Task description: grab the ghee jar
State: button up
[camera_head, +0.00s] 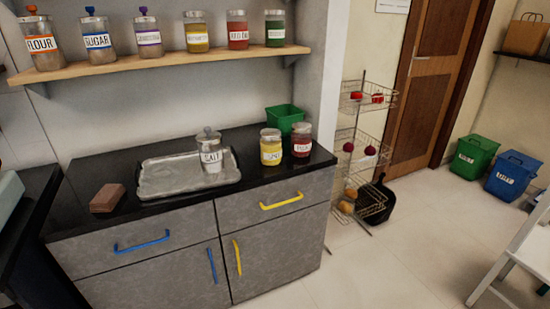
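A yellow jar (271,152) with a silvery lid and a white label stands upright on the black counter (318,154). Its label is too small to read surely; it may be the ghee jar. A dark red jar (301,145) stands just to its right, very close to it. A clear jar labelled SALT (210,158) stands to its left on a metal tray (160,183). My gripper is not in view.
A green bin (284,117) stands behind the yellow jar. A brown block (107,198) lies at the counter's left. A wooden shelf (170,66) above holds several labelled jars. A wire rack (362,150) stands right of the counter. The floor (400,250) in front is clear.

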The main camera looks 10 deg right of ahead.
aim_at(270, 140)
jog(key=i+z, duration=0.15)
jog(key=z, duration=0.2)
jog(key=i+j+z, duration=0.1)
jog(key=z, duration=0.3)
jog(key=i+j+z, duration=0.1)
jog(key=i+j, duration=0.2)
jog(key=i+j+z, duration=0.1)
jog(key=i+j, duration=0.15)
jog(key=j, duration=0.15)
jog(key=i+j+z, duration=0.1)
jog(key=i+j, duration=0.15)
jog(key=j, duration=0.15)
jog(key=i+j+z, duration=0.1)
jog(key=i+j, duration=0.15)
jog(key=j, duration=0.15)
